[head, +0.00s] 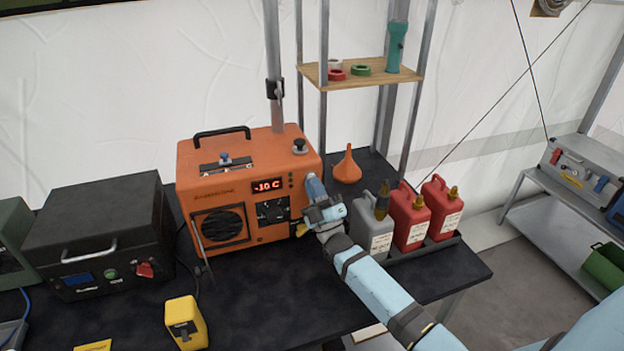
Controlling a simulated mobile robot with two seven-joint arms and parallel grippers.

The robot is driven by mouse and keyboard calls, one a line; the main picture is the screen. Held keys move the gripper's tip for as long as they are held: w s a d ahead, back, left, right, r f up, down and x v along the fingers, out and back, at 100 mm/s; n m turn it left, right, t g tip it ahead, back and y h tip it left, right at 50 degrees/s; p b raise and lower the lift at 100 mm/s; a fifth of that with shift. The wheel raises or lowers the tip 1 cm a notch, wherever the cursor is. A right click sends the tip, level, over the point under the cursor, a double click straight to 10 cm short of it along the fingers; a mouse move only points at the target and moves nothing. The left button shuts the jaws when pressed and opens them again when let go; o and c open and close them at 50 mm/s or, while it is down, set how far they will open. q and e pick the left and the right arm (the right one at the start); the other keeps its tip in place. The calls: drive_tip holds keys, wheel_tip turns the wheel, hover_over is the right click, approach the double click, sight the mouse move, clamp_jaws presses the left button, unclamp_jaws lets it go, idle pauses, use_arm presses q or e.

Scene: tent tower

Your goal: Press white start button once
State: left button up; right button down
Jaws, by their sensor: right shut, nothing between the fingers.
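An orange box-shaped unit (240,170) with a black top handle stands on the dark table. Its front has a round grille, a dark knob and a red display reading "-10 C". My right gripper (306,226) is shut and empty, at the lower right corner of the unit's front. I cannot tell whether it touches the unit. No white button can be made out; the gripper and wrist cover that part of the front. My left gripper is not in view.
A black case (105,215) stands left of the unit, and a yellow device (186,323) lies in front. An orange funnel (347,168), a grey can (371,232) and red cans (408,215) are close to my right arm. A metal pole rises behind the unit. The table's front middle is clear.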

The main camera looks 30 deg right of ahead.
drive_tip(key=shift+w, duration=0.2)
idle(0.5)
drive_tip(key=shift+s+a+p, duration=0.15)
drive_tip(key=shift+s+p, duration=0.2)
drive_tip(key=shift+s, duration=0.5)
drive_tip(key=s+p, duration=0.1)
drive_tip(key=s, duration=0.1)
drive_tip(key=s+a+p, duration=0.1)
drive_tip(key=s, duration=0.2)
drive_tip(key=shift+a, duration=0.1)
drive_tip(key=shift+w+a, duration=0.1)
idle(0.6)
